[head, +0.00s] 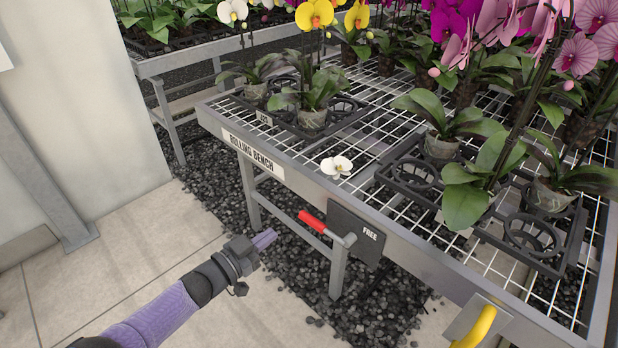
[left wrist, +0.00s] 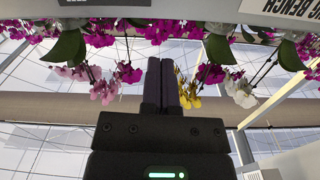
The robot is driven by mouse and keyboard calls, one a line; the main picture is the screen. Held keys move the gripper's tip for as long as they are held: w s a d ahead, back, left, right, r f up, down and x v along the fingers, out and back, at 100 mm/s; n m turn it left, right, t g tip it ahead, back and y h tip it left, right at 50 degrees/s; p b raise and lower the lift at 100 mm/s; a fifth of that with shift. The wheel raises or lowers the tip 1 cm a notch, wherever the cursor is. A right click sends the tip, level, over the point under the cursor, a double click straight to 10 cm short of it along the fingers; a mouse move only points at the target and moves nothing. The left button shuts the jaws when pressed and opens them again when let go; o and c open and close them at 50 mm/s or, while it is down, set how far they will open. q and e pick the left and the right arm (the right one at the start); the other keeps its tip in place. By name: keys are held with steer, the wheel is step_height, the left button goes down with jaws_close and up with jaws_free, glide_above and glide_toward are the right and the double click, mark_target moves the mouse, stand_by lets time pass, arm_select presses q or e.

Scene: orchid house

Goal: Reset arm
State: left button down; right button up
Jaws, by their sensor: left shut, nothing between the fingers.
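My left gripper (head: 264,239) is in the lower middle of the head view, in front of the rolling bench and below its front rail. Its purple fingers are shut together with nothing between them. In the left wrist view the gripper (left wrist: 161,68) also shows with its two fingers side by side, touching. A red-handled lever (head: 313,222) on the bench front is a short way right of the fingertips, apart from them. Beside it is a dark plate marked FREE (head: 357,234). My right gripper is not in view.
The rolling bench (head: 300,181) carries potted orchids in black trays (head: 408,190). A fallen white bloom (head: 336,166) lies on its mesh. A yellow handle (head: 474,328) is on the front rail at lower right. Dark gravel lies under the bench; pale floor (head: 120,250) is clear at left.

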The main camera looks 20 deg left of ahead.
arm_select(q)
steer(key=s+f+n+g+y+p, duration=0.35)
steer(key=s+f+g+y, duration=0.3)
steer(key=s+f, duration=1.05)
steer(key=s+d+f+g, duration=0.1)
steer(key=s+d+g, duration=0.1)
steer(key=s, duration=0.7)
steer(key=s+d+f+m+g+p, duration=0.1)
steer(key=s+g, duration=0.4)
steer(key=s, duration=0.5)
steer(key=s+d+f+g+p, duration=0.1)
steer(key=s+d+f+g, duration=0.1)
steer(key=s, duration=0.7)
steer(key=shift+s+d+f+g, duration=0.35)
steer(key=shift+f+g, duration=0.3)
steer(key=shift+g, duration=0.3)
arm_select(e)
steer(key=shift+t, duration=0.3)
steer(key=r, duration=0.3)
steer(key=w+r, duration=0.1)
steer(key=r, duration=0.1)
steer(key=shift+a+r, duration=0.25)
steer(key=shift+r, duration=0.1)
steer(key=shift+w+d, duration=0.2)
arm_select(q)
steer(key=shift+w, duration=0.1)
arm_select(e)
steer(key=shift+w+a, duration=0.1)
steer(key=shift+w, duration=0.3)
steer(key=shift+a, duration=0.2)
